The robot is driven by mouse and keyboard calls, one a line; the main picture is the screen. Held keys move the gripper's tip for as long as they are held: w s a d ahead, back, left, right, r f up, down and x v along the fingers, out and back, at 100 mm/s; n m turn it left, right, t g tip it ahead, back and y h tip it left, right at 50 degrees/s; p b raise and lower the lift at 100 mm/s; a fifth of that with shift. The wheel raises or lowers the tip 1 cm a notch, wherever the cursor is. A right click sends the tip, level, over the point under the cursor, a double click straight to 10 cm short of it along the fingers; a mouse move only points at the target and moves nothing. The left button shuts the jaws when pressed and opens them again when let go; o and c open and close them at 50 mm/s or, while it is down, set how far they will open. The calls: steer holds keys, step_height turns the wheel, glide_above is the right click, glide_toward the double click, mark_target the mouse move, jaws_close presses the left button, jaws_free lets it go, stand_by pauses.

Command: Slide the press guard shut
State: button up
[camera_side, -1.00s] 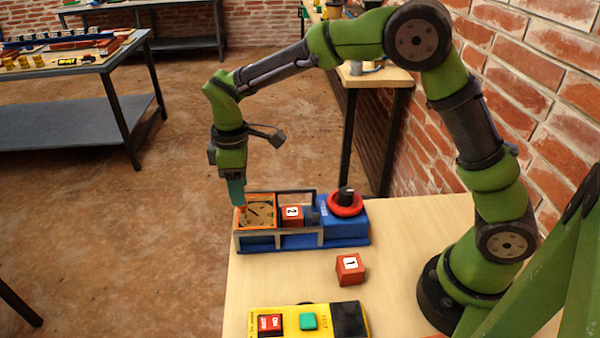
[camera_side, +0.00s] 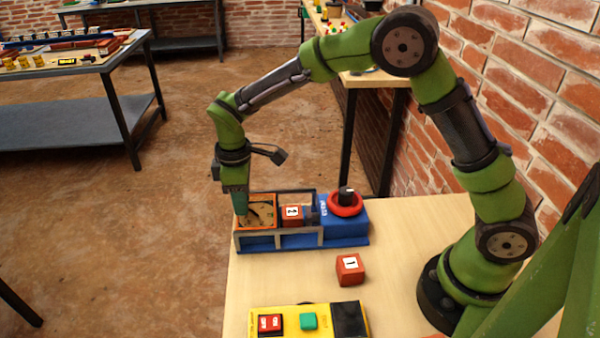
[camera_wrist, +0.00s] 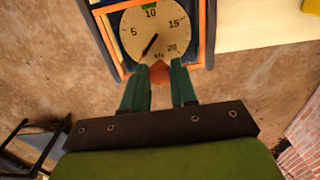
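I cannot tell for certain which part is the guard. A red-orange block marked 2 (camera_side: 292,215) sits inside the frame. My gripper (camera_side: 240,218) points down at the panel's left edge.
A red ring with a black knob (camera_side: 346,204) tops the press's right end. A red block marked 1 (camera_side: 350,269) and a yellow control box with red and green buttons (camera_side: 293,309) stand on the wooden table (camera_side: 400,225). The table's left edge lies close by the press.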

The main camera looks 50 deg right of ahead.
steer(key=shift+s+d, duration=0.1)
jaws_close()
steer(key=shift+s+d+r, duration=0.1)
steer(key=shift+s+d, duration=2.75)
steer(key=shift+d, duration=0.1)
steer(key=o, duration=0.9)
jaws_free()
steer(key=shift+c, duration=0.2)
step_height(320, 180, up, 7)
